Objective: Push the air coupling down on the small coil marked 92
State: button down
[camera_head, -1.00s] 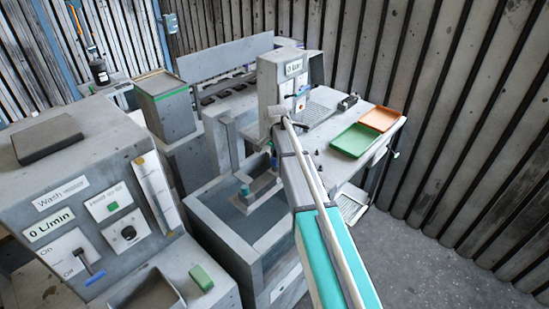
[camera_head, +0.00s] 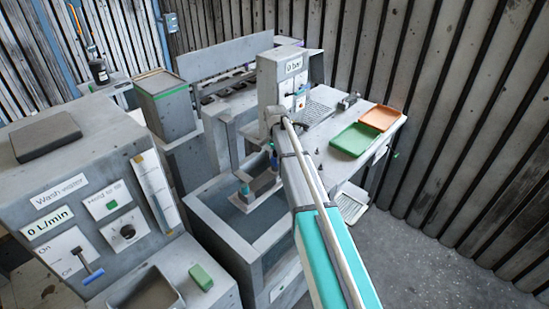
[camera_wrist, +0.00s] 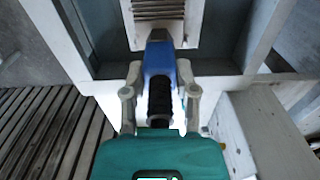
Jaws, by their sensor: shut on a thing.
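My gripper (camera_wrist: 160,80) is shut on the air coupling (camera_wrist: 158,58), a blue piece with a black ribbed hose end, held between the two grey fingers in the wrist view. The blue coupling also shows in the head view (camera_head: 274,160), beside my arm and above the tank. A finned light-coloured coil (camera_wrist: 158,12) lies just past the coupling's dark tip in the wrist view. Whether tip and coil touch, I cannot tell. No number 92 is readable. In the head view the coil area is small and partly hidden by my arm.
The grey water tank (camera_head: 213,224) surrounds the work spot. A gauge box reading 0 bar (camera_head: 278,80) stands behind it. Green (camera_head: 357,140) and orange (camera_head: 381,118) trays lie on the bench at right. The wash console (camera_head: 70,170) stands at left.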

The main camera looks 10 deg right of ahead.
jog(key=shift+c, duration=1.5)
grip_release()
